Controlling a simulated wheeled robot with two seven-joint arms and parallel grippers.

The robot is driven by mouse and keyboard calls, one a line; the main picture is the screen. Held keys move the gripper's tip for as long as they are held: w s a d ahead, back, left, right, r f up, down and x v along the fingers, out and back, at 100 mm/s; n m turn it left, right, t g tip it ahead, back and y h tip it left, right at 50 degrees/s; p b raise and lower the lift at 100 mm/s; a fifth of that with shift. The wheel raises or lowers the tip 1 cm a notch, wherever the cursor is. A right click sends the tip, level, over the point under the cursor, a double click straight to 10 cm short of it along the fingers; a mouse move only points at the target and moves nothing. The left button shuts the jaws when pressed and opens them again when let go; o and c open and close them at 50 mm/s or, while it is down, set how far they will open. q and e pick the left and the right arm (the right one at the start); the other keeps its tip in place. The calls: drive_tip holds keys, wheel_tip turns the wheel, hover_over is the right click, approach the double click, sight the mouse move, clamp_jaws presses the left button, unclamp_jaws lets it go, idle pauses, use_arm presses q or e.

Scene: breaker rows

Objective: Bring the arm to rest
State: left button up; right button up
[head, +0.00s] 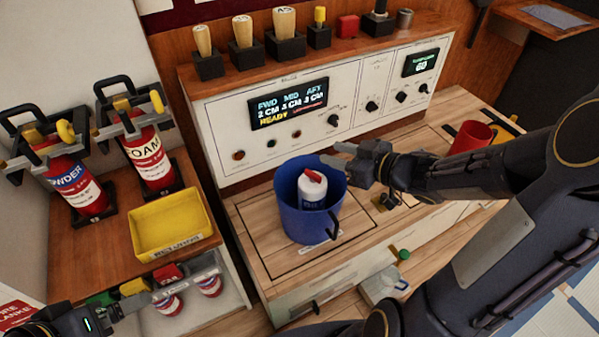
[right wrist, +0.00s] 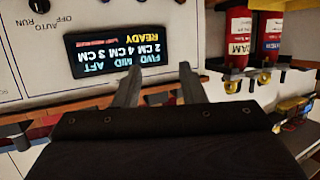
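My right arm reaches in from the right, its gripper (head: 345,160) at the right rim of a blue bucket (head: 292,212). In the right wrist view the two fingers of this gripper (right wrist: 160,88) stand apart with nothing between them. A white bottle with a red cap (head: 312,188) stands inside the bucket, apart from the gripper. I cannot tell whether the gripper touches the rim. My left gripper (head: 108,312) is at the lower left, near the lower shelf; its fingers are not clear.
A control panel (head: 225,123) with knobs and a display reading READY (head: 288,105) stands behind the bucket. A yellow tray (head: 172,250) and fire extinguishers (head: 152,160) are at left. A red cup (head: 472,137) is at right. Wooden-handled tools (head: 243,32) stand on the panel top.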

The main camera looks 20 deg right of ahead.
drive_tip(key=s+d+r+m+g+h, duration=0.2)
drive_tip(key=s+d+r+m+h, duration=0.2)
drive_tip(key=s+d+m+h, duration=0.3)
drive_tip(key=s+a+f+g+y, duration=0.2)
drive_tip(key=s+a+g+y, duration=0.25)
drive_tip(key=s+a, duration=0.9)
wheel_tip(320, 180, up, 21)
drive_tip(key=p, duration=2.1)
drive_tip(key=shift+d+m+h+p, duration=0.3)
drive_tip(key=shift+d+h, duration=0.05)
drive_tip(key=shift+h, duration=0.1)
drive_tip(key=shift+w+g, duration=0.1)
drive_tip(key=shift+g, duration=0.15)
